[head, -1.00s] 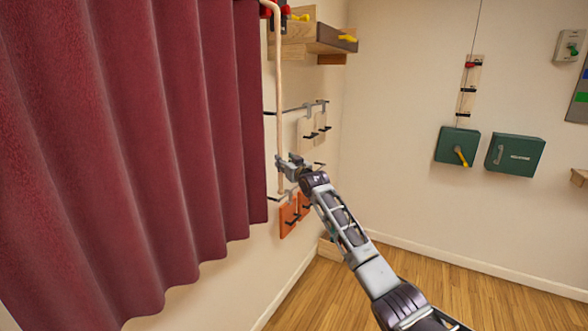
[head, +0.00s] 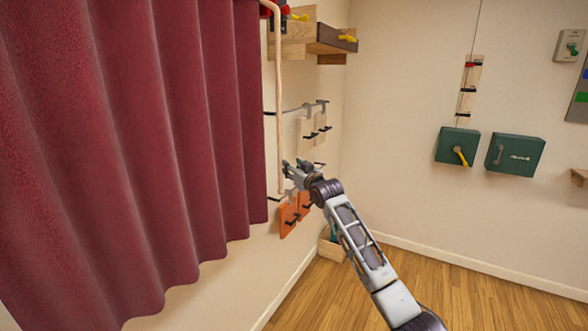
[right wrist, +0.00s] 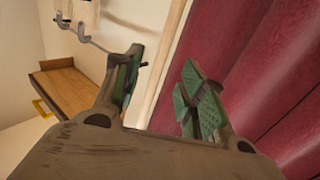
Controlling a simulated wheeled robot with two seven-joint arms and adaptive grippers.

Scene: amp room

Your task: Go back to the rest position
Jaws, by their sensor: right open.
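My right gripper (head: 288,172) is in the head view at the lower end of a pale wooden rod (head: 278,100) beside the red curtain (head: 130,150). In the right wrist view its two green-padded fingers (right wrist: 163,75) are spread apart. The rod (right wrist: 168,50) crosses the picture between them, and nothing is gripped. I cannot tell how far the rod is from the pads. My left gripper is not in view.
Orange-red plates (head: 288,218) and a metal rail (head: 300,107) with hooks are on the wall close by. A wooden shelf (head: 300,42) is above. Green boxes (head: 515,153) hang on the far wall. The wooden floor (head: 450,285) on the right is clear.

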